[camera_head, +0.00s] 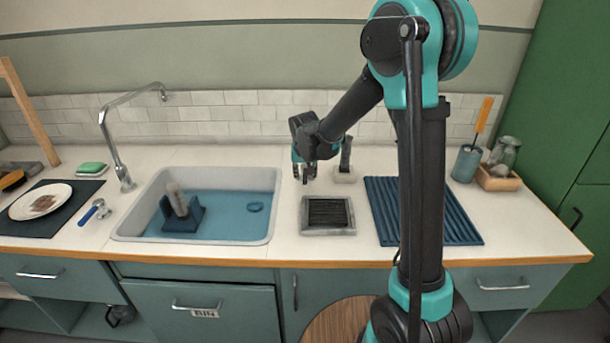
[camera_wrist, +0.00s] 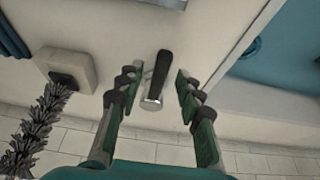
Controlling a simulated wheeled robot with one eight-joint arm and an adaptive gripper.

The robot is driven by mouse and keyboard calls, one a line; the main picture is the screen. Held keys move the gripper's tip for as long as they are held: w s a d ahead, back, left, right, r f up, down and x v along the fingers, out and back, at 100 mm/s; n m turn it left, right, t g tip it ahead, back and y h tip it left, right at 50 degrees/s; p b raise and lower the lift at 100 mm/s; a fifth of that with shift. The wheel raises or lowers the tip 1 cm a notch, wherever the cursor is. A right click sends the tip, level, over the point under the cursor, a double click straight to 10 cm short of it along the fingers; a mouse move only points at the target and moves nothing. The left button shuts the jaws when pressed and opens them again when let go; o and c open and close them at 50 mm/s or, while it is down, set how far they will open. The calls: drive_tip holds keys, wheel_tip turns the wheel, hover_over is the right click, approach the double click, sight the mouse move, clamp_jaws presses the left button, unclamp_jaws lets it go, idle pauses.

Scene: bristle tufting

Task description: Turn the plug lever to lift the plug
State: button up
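The plug lever (camera_wrist: 158,72) has a black handle on a round metal base on the worktop, seen in the wrist view. My gripper (camera_wrist: 156,88) is open, with one finger on each side of the lever; I cannot tell whether either touches it. In the head view my gripper (camera_head: 305,176) is over the worktop just right of the sink and hides the lever. The plug (camera_head: 255,207) is a small dark blue disc in the blue-bottomed sink (camera_head: 270,178); I cannot tell whether it is raised.
A brush in a pale holder (camera_head: 345,176) stands close beside my gripper, and its bristles (camera_wrist: 40,125) show in the wrist view. A grey-framed tray (camera_head: 328,230) lies in front. A blue ribbed mat (camera_head: 385,210) is to the right. A blue block (camera_head: 182,220) sits in the sink.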

clamp_jaws()
drive_tip(key=shift+a, duration=0.1)
idle(0.5)
drive_tip(key=shift+w+a+m+h, duration=0.15)
drive_tip(key=shift+a+m+h, duration=0.45)
drive_tip(key=shift+a+m, duration=0.65)
drive_tip(key=m, duration=0.1)
drive_tip(key=w+a+m+h, duration=0.1)
drive_tip(key=m, duration=0.1)
drive_tip(key=a+m, duration=0.1)
drive_tip(key=m, duration=0.1)
drive_tip(key=shift+w+a+g+h, duration=0.25)
drive_tip(key=shift+g+h, duration=0.05)
drive_tip(key=shift+g, duration=0.1)
drive_tip(key=w+a+m, duration=0.1)
drive_tip(key=m, duration=0.1)
drive_tip(key=w+a+m+g+h, duration=0.1)
drive_tip(key=m, duration=0.1)
drive_tip(key=shift+w+m, duration=0.2)
drive_tip(key=shift+m, duration=0.05)
drive_tip(key=shift+w+a+m+g+h, duration=0.25)
drive_tip(key=shift+w+m+g, duration=0.3)
drive_tip(key=shift+m, duration=0.45)
drive_tip(key=shift+w+a+m+g+h, duration=0.2)
drive_tip(key=shift+w+m+g, duration=0.15)
drive_tip(key=shift+w+m, duration=0.55)
